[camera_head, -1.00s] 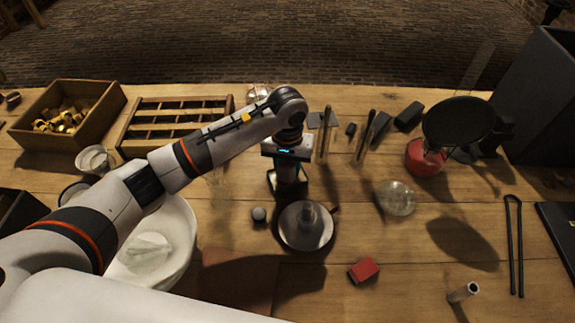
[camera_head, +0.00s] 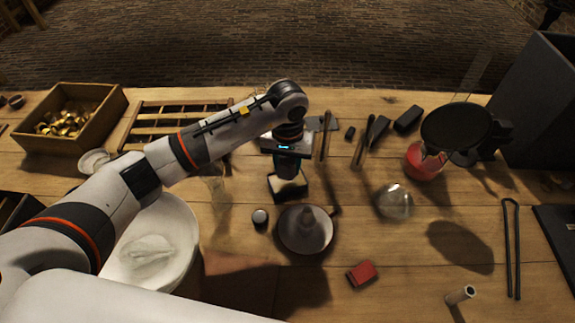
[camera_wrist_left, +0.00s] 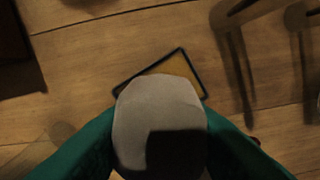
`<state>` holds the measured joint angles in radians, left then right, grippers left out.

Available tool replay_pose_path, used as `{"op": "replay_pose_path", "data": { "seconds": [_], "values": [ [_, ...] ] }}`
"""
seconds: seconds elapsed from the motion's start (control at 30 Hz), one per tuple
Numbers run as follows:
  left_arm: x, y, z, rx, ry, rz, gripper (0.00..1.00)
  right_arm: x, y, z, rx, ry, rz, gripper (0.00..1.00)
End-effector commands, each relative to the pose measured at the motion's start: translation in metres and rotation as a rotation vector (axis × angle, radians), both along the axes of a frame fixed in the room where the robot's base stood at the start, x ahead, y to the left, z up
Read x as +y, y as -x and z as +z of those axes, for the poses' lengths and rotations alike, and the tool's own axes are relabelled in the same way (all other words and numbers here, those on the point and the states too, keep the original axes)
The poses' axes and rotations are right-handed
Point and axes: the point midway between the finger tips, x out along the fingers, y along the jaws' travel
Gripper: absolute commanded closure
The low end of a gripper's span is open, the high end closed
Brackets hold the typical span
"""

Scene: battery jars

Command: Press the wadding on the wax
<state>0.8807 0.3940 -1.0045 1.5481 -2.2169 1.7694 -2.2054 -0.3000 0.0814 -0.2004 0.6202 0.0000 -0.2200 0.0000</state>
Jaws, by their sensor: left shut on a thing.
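My left gripper (camera_head: 288,168) is over the middle of the table, pointing down. In the left wrist view its green fingers (camera_wrist_left: 160,140) are shut on a pale grey rounded piece, which looks like the wadding (camera_wrist_left: 155,105). Just beyond it lies a shallow black-rimmed tray with an amber surface, which looks like the wax (camera_wrist_left: 182,68). In the head view the wax tray (camera_head: 291,190) sits directly below the gripper, partly hidden by it. I cannot tell whether the wadding touches the wax. My right gripper is not in view.
A round grey dish (camera_head: 305,240) stands just in front of the tray, with a small dark-topped jar (camera_head: 260,218) beside it. A glass globe (camera_head: 394,201) and a red block (camera_head: 362,273) are to the right.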

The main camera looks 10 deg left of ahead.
Motion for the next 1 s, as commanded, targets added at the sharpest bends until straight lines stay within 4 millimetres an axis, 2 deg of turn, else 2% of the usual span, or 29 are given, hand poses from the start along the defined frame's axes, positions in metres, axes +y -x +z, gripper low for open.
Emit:
{"op": "replay_pose_path", "data": {
  "seconds": [0.03,0.43,1.0],
  "values": [
    [0.0,-0.001,0.007,-0.002,0.0,0.0,0.81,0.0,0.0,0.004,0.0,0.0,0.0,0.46],
    [0.0,-0.001,0.037,-0.004,0.001,0.0,0.81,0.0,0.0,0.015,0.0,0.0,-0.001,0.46],
    [0.0,-0.001,0.04,-0.003,0.002,0.001,0.81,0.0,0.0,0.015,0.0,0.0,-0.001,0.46]
  ]
}}
